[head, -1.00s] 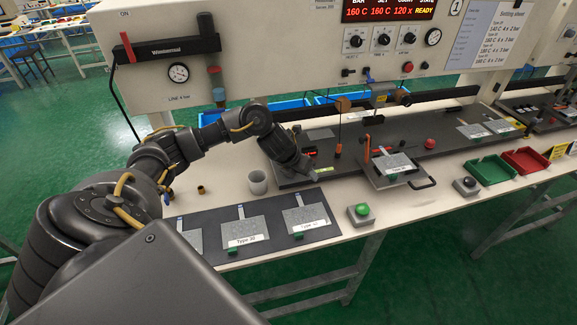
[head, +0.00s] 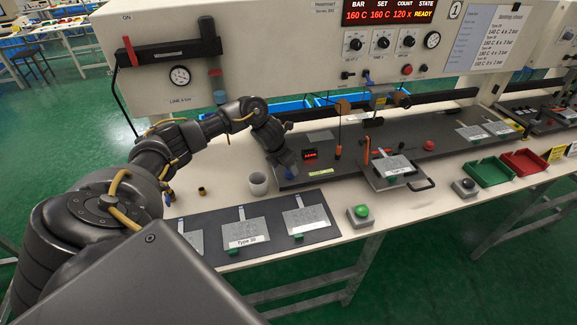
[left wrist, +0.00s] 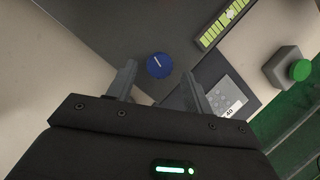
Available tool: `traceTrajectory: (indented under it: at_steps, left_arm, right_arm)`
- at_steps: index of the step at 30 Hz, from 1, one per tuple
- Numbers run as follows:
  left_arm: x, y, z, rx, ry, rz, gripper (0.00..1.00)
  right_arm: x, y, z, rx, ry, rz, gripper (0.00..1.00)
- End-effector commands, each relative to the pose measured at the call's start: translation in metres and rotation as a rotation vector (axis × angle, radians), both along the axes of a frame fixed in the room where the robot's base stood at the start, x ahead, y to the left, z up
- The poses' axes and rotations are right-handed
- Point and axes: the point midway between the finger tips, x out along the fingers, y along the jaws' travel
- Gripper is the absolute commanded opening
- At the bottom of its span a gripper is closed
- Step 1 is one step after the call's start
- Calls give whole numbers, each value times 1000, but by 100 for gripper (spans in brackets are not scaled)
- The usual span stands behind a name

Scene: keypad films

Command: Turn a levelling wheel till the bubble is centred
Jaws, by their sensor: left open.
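A round blue wheel (left wrist: 159,65) with a pale line across its top lies in the left wrist view, at the corner of the dark plate. A yellow-green level strip (left wrist: 223,20) with dark marks is up and right of it, also visible in the head view (head: 321,171). The bubble is too small to place for certain. My left gripper (left wrist: 160,83) is open, its two fingers apart on either side just short of the wheel in the picture. In the head view my left gripper (head: 283,165) is over the plate's left end. My right gripper is not in view.
A white cup (head: 259,184) stands left of the plate. A green button box (head: 360,214) is in front. A dark mat (head: 218,213) with grey films lies at front left. A small red display (head: 310,154) is right of my gripper.

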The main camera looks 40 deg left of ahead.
Motion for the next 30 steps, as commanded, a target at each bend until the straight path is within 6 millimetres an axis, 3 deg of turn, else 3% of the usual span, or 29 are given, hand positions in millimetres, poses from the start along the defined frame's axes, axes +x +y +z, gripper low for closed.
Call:
traceTrajectory:
  at_steps: [6, 17, 27, 30]
  left_arm:
    - [9, -1, -20, -1, 1, 0, 51]
    - [10, -1, -24, 0, 0, -1, 50]
    - [10, -1, -24, 0, 0, 0, 7]
    - [10, -1, -24, 0, 0, 2, 7]
  right_arm:
    - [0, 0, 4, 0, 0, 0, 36]
    - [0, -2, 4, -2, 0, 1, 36]
    - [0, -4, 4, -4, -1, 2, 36]
    - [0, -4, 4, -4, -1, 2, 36]
